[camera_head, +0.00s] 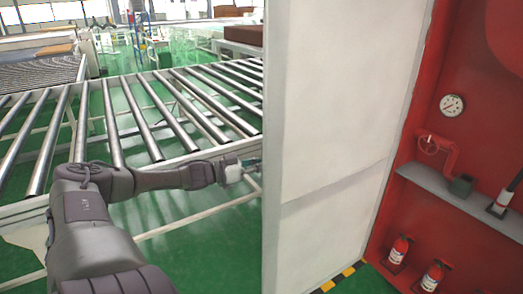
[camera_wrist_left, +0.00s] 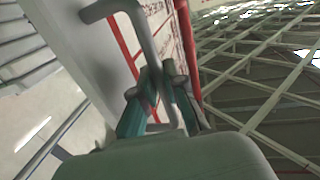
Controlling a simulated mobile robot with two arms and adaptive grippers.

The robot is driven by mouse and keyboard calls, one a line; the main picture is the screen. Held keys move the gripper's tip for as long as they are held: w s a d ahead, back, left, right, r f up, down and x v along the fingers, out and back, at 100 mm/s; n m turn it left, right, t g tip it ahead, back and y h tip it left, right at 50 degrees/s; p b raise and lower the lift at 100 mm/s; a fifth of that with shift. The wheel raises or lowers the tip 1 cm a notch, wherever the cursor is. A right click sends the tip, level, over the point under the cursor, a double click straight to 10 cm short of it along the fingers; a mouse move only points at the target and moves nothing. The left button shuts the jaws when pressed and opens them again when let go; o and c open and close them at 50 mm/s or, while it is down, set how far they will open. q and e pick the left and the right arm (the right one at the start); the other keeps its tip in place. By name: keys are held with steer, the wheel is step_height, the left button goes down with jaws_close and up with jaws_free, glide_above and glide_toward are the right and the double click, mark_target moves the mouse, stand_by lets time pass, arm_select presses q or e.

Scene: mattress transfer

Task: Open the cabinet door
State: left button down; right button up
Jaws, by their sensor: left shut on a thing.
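The cabinet door (camera_head: 335,110) stands swung open in the middle of the head view, its plain white inner face showing. To its right is the red cabinet interior (camera_head: 400,185). My left gripper (camera_head: 252,162) is at the door's outer side, left of its edge, with the tips partly hidden. In the left wrist view, my left gripper (camera_wrist_left: 166,88) has its teal fingers closed around the grey bent door handle (camera_wrist_left: 144,38). The door's outer face (camera_wrist_left: 95,45) is beside it. My right gripper is in neither view.
A roller conveyor (camera_head: 135,115) fills the left, close to my left arm. Inside the cabinet are a gauge (camera_head: 452,105), a red valve (camera_head: 435,147), a grey shelf (camera_head: 460,205) and small fire extinguishers (camera_head: 399,249). Green floor (camera_head: 215,255) is clear left of the door.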

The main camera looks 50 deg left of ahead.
arm_select(q)
steer(key=c, duration=1.2)
jaws_free()
steer(key=shift+w+d, duration=0.1)
steer(key=shift+w, duration=0.15)
steer(key=shift+s+f, duration=0.1)
steer(key=shift+s, duration=0.15)
steer(key=v, duration=1.1)
steer(key=shift+s, duration=0.3)
